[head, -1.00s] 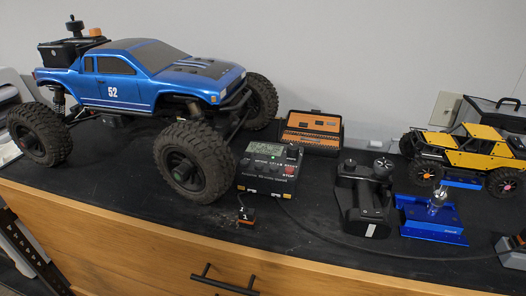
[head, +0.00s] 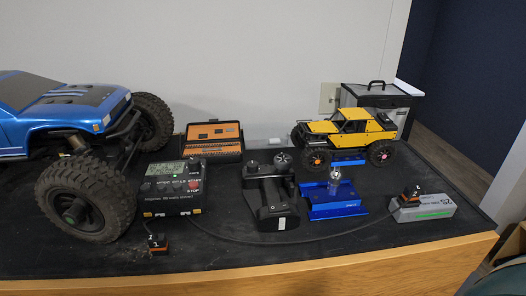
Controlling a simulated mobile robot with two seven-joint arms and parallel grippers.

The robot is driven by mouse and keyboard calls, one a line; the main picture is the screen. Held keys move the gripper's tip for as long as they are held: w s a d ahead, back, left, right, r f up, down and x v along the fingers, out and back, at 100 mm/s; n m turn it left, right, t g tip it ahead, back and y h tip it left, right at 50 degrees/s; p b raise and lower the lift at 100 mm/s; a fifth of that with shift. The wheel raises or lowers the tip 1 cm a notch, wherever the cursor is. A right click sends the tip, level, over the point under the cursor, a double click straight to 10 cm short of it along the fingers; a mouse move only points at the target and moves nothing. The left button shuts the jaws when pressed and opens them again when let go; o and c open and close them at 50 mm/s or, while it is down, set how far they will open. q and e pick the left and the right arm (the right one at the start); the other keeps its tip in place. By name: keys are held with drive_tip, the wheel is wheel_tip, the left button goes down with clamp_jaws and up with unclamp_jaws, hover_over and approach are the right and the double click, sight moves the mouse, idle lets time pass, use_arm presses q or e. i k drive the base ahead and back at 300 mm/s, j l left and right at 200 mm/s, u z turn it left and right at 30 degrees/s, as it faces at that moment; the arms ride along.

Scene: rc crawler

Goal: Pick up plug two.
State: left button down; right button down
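Plug two (head: 412,193) is a small black and orange connector marked 2. It sits at the top left of a grey battery pack (head: 430,212) near the right front of the bench. A black cable (head: 330,238) runs along the bench between the charger and this area. A similar plug marked 1 (head: 157,244) stands at the front edge, in front of the charger (head: 172,190). Whether plug two is seated in the battery or only rests on it cannot be told. Neither of my grippers shows in the head view.
A big blue truck (head: 75,115) fills the left. A black transmitter (head: 270,197), blue stand (head: 336,208) and orange-lined case (head: 214,138) occupy the middle. A yellow crawler (head: 350,134) and silver case (head: 385,99) stand behind. The wooden bench edge (head: 390,268) runs along the front.

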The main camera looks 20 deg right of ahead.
sight(408, 190)
drive_tip(key=z, duration=1.75)
drive_tip(key=k+u, duration=0.45)
drive_tip(key=i+l+u, duration=0.1)
drive_tip(key=l+u, duration=0.25)
drive_tip(key=l, duration=0.15)
drive_tip(key=l+u, duration=0.35)
drive_tip(key=i+l+u, duration=0.15)
drive_tip(key=l, duration=1.1)
drive_tip(key=k, duration=0.05)
